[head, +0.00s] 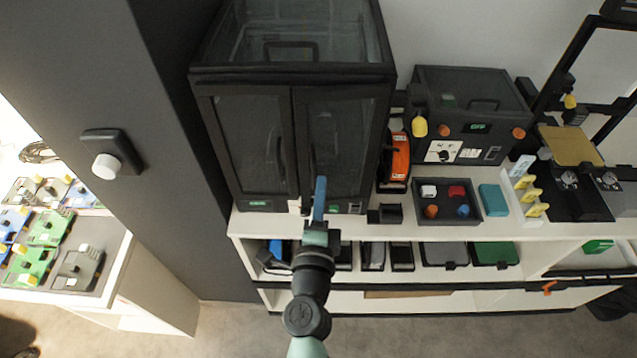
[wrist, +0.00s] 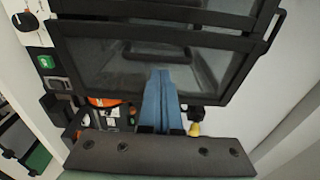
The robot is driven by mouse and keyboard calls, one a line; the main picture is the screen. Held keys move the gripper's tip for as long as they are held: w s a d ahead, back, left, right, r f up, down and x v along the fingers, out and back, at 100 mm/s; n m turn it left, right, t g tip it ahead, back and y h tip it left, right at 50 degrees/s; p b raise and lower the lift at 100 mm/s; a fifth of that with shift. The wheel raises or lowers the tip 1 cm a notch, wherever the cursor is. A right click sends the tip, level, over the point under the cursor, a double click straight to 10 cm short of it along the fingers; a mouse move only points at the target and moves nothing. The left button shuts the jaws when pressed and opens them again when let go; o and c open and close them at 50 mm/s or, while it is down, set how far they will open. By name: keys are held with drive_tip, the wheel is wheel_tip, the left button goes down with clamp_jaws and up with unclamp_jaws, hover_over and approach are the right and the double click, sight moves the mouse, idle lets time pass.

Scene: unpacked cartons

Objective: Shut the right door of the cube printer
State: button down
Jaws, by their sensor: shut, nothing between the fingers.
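The cube printer (head: 245,75) is a tall dark cabinet with two glazed doors at the top centre of the head view. Its right door (head: 340,140) has a dark frame and a vertical handle by the middle seam. It looks nearly flush with the left door (head: 248,140), but I cannot tell whether a small gap stays open. My gripper (head: 320,182), with blue fingers held together and empty, is in front of the right door's lower part, near its handle. In the wrist view, the fingers (wrist: 160,74) overlap a dark glazed panel; contact is unclear.
An orange spool (head: 399,157) stands right of the printer. Farther right are a dark box (head: 470,100) with knobs and a small tray (head: 473,216) of coloured pieces. A dark grey column (head: 165,120) stands close on the left. Shelves lie below the white counter.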

drive_tip(key=shift+w+a, duration=0.15)
drive_tip(key=shift+a, duration=0.05)
drive_tip(key=shift+w+a+r+p, duration=0.1)
drive_tip(key=shift+w+a+p, duration=0.3)
drive_tip(key=shift+w+a, duration=0.4)
drive_tip(key=shift+w, duration=0.2)
